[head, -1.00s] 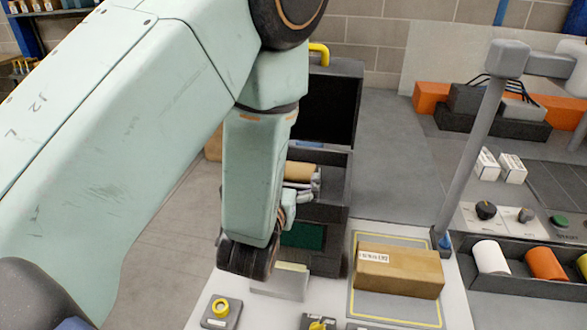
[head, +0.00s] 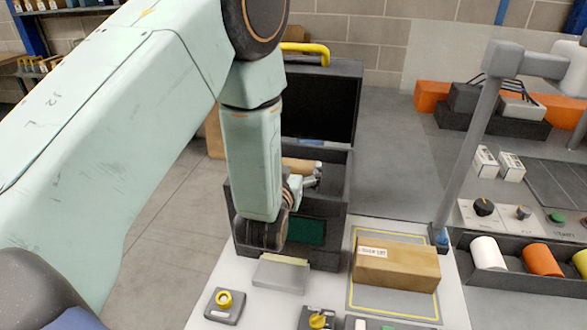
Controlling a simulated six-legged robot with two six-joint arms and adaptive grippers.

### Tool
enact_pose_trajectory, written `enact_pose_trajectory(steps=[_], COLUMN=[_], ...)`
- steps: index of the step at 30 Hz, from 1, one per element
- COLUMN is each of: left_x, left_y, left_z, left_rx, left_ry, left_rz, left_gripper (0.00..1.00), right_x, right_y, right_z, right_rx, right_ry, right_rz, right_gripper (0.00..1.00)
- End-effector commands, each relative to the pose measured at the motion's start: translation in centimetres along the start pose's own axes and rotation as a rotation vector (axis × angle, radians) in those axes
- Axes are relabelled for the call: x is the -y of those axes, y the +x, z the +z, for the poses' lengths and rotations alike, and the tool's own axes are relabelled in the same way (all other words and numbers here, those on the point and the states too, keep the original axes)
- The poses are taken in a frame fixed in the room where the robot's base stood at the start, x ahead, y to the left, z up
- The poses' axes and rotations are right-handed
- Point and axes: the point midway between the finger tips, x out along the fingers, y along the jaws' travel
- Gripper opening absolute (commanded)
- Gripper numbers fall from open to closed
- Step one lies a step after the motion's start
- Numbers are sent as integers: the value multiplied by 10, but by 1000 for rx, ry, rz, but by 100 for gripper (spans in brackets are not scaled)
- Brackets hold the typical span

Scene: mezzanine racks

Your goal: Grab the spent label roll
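A tan, cylinder-shaped roll (head: 297,165) lies in the open black case (head: 334,205) in the middle of the view. It looks like the spent label roll, but its left part is hidden behind my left arm. My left gripper (head: 314,177) reaches past the wrist into the case, with its grey fingers close to the roll's right end. I cannot tell whether they touch it or how far they are spread. My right gripper is out of view.
A cardboard box (head: 398,266) sits on a yellow-outlined mat in front of the case. A white roll (head: 487,253), an orange roll (head: 542,261) and a yellow roll stand in a dark tray at right. A grey post (head: 470,150) rises beside the box. Knobs line the front edge.

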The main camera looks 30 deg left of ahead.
Motion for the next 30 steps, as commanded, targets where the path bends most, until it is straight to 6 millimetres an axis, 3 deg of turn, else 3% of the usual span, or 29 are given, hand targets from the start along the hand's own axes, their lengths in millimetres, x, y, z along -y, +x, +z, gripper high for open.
enact_pose_trajectory(steps=[5, 16, 30], left_x=[0, 0, 0], left_y=[0, -1, -10], left_z=[1, -5, -69], left_rx=[3, 1, -3], left_ry=[0, 0, -2], left_rz=[0, 0, 1], left_gripper=[67, 67, 67], right_x=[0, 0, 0], right_y=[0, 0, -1], right_z=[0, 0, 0], right_rx=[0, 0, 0], right_ry=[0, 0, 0], right_rz=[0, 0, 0], right_gripper=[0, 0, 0])
